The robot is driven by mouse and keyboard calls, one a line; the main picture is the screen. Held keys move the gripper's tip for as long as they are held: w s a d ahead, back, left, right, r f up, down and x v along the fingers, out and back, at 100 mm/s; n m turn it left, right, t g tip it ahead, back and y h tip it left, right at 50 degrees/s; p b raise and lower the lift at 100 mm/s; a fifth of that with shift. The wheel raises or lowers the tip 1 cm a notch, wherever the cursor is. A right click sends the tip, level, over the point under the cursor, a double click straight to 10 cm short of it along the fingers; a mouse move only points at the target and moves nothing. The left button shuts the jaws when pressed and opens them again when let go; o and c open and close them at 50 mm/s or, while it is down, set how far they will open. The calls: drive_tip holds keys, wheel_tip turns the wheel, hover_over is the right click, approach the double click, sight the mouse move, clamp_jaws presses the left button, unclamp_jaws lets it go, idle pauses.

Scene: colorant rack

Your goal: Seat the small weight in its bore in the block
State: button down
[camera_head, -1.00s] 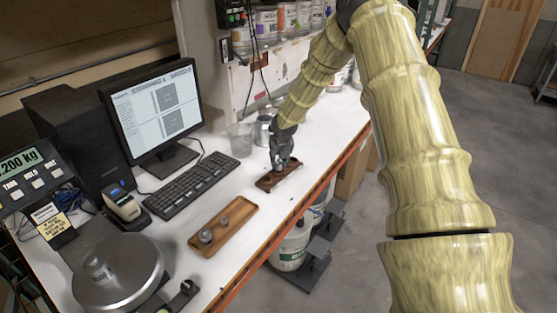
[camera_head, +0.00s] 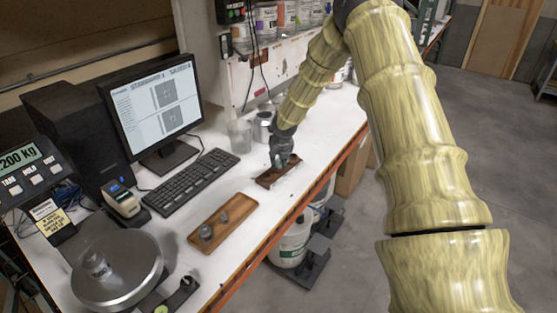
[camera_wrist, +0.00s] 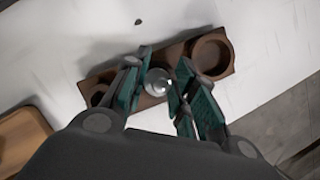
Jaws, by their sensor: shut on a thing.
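A dark brown wooden block (camera_head: 291,170) lies on the white bench; in the wrist view, the block (camera_wrist: 177,49) spans the middle, tilted. Its large round bore (camera_wrist: 210,53) is empty at the right, and a smaller bore (camera_wrist: 98,95) is at the left. My gripper (camera_wrist: 160,88) is shut on a small shiny metal weight (camera_wrist: 158,81) between its teal pads. The weight is over the middle of the block, between those two bores. Its lower end is hidden, so I cannot tell whether it is in a bore. In the head view, my gripper (camera_head: 279,160) is at the block.
A lighter wooden tray (camera_head: 232,230) holds two metal weights (camera_head: 206,232). A keyboard (camera_head: 194,181), a clear beaker (camera_head: 239,136) and a metal can (camera_head: 263,126) stand near. The bench's front edge is close to the block.

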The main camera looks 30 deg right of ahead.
drive_tip(key=shift+r+p, duration=0.25)
drive_tip(key=shift+p, duration=0.2)
drive_tip(key=shift+r+p, duration=0.55)
drive_tip(key=shift+f+b, duration=0.3)
drive_tip(key=shift+f, duration=0.6)
idle(0.7)
drive_tip(key=shift+r+p, duration=0.25)
drive_tip(key=shift+p, duration=0.1)
drive_tip(key=shift+r+p, duration=0.6)
drive_tip(key=shift+r, duration=0.05)
drive_tip(key=shift+p, duration=0.4)
idle(0.4)
drive_tip(key=shift+f+b, duration=0.3)
drive_tip(key=shift+f, duration=0.6)
idle(0.9)
drive_tip(key=shift+r, duration=0.1)
